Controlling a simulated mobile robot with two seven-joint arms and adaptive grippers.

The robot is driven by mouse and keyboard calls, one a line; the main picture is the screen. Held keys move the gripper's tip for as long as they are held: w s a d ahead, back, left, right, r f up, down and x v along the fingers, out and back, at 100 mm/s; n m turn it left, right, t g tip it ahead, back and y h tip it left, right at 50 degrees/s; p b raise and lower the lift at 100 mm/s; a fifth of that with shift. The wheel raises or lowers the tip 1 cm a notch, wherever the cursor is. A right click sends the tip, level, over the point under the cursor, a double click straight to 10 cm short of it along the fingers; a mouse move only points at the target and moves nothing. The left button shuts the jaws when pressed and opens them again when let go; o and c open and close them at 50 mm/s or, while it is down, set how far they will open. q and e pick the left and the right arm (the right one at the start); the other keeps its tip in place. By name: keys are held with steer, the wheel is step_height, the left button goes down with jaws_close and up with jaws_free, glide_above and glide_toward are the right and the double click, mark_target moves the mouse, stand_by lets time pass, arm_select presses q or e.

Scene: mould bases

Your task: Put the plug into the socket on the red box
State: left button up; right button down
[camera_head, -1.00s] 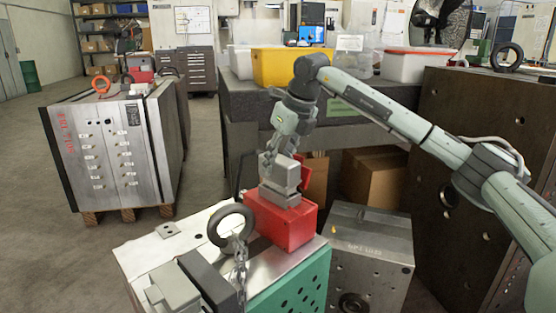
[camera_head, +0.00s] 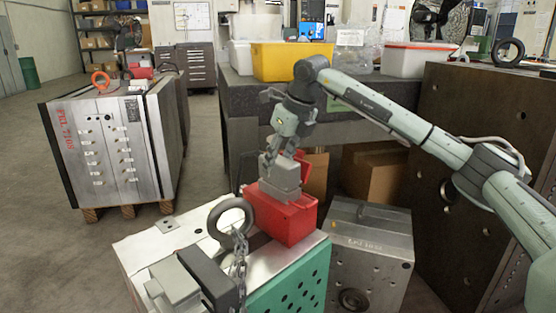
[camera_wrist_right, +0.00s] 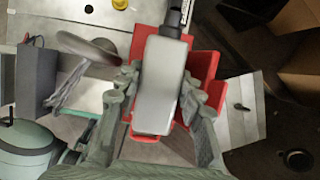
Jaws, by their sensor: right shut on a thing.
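The red box (camera_head: 285,220) stands on the pale metal top of the mould base in the head view. The grey plug (camera_head: 284,172) is upright at the top of the box, right over its socket area. The socket is hidden under the plug, so I cannot tell how deep it sits. My right gripper (camera_head: 276,152) is shut on the plug from above. In the right wrist view the plug (camera_wrist_right: 160,88) lies between the fingers of the gripper (camera_wrist_right: 161,92), with the red box (camera_wrist_right: 143,139) behind it. My left gripper does not show.
A lifting ring (camera_head: 231,221) with a chain (camera_head: 238,262) stands close left of the box. A grey steel block (camera_head: 368,245) is at the right. A dark bench (camera_head: 236,100) carries a yellow bin (camera_head: 290,64) behind. A tall brown plate (camera_head: 440,150) stands further right.

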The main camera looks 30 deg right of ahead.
steer(key=shift+f, duration=0.3)
stand_by(0.5)
steer(key=c, duration=0.9)
jaws_free()
steer(key=v, duration=1)
steer(key=shift+s+r, duration=0.1)
steer(key=shift+r, duration=0.25)
steer(key=shift+s+r, duration=0.3)
steer(key=shift+r, duration=0.3)
